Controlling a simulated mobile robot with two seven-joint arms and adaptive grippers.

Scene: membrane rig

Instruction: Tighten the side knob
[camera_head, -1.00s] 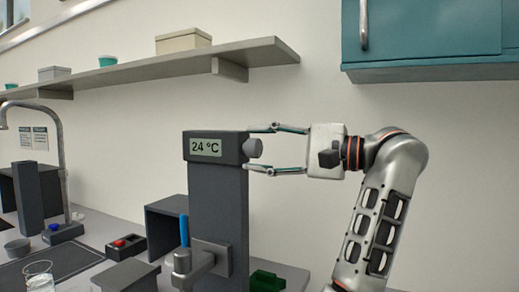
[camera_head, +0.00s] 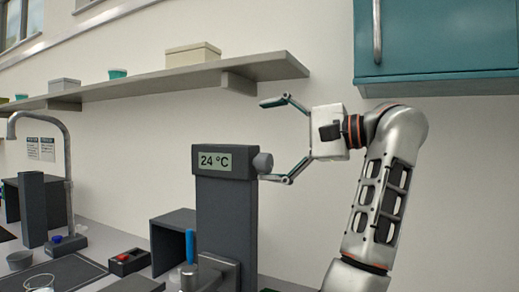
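The side knob (camera_head: 263,162) is a grey round knob on the right side of the dark column's head, beside the display (camera_head: 216,161) reading 24 °C. The knob lies between the finger levels, close to the lower fingertip. The upper fingertip is well above it. I cannot tell whether the lower finger touches the knob. Nothing is held.
A shelf (camera_head: 170,83) with boxes runs above the column. A teal cabinet (camera_head: 440,40) hangs at the upper right. A tap (camera_head: 68,160) and a red-button box (camera_head: 129,261) stand to the left. The wall area right of the column is clear apart from my arm.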

